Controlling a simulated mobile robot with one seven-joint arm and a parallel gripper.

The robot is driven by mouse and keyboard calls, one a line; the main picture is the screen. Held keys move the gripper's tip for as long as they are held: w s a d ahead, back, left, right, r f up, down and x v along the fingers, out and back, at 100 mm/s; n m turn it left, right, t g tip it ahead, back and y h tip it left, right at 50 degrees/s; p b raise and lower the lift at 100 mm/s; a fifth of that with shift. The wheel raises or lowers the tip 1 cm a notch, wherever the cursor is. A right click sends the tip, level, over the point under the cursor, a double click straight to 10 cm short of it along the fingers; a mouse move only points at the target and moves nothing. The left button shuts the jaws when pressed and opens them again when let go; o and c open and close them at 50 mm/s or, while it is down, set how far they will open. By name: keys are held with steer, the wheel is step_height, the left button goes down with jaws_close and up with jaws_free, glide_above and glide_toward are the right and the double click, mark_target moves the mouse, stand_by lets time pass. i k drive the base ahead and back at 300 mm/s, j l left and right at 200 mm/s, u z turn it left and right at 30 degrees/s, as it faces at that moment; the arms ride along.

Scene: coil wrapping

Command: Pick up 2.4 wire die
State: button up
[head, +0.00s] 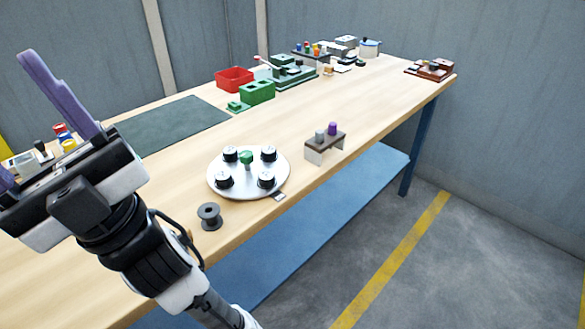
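Several black dies with pale marked tops stand on a round silver plate (213,184) around a green knob (246,158). They are the back-left die (230,154), back-right die (268,153), front-left die (224,179) and front-right die (266,179). The marks are too small to read, so I cannot tell which is the 2.4 wire die. My gripper (38,125) is at the left, well away from the plate. Its purple fingers are wide apart with nothing visible between them; the left finger is mostly cut off by the frame edge.
A dark spool (209,217) stands in front of the plate. A small stand (325,145) with grey and purple pieces is to its right. A dark green mat (172,125), red bin (234,79) and green bin (257,91) lie behind. The table's front edge runs close by the plate.

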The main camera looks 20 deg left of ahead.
mark_target(266, 178)
steer(key=u, duration=0.9)
steer(key=l+u, duration=0.15)
steer(key=u, duration=0.2)
steer(key=i+l+u, duration=0.1)
steer(key=u, duration=0.3)
steer(key=l+u, duration=0.2)
steer(key=u, duration=0.15)
steer(key=l+u, duration=0.3)
steer(key=l, duration=0.15)
steer(key=k+l+u, duration=0.1)
steer(key=l+u, duration=0.15)
steer(key=l, duration=0.2)
steer(key=k+l, duration=0.1)
steer(key=l, duration=0.35)
steer(key=k+l+u, duration=0.1)
steer(key=l, duration=0.4)
steer(key=k+l, duration=0.1)
steer(key=l, duration=0.35)
steer(key=u, duration=0.05)
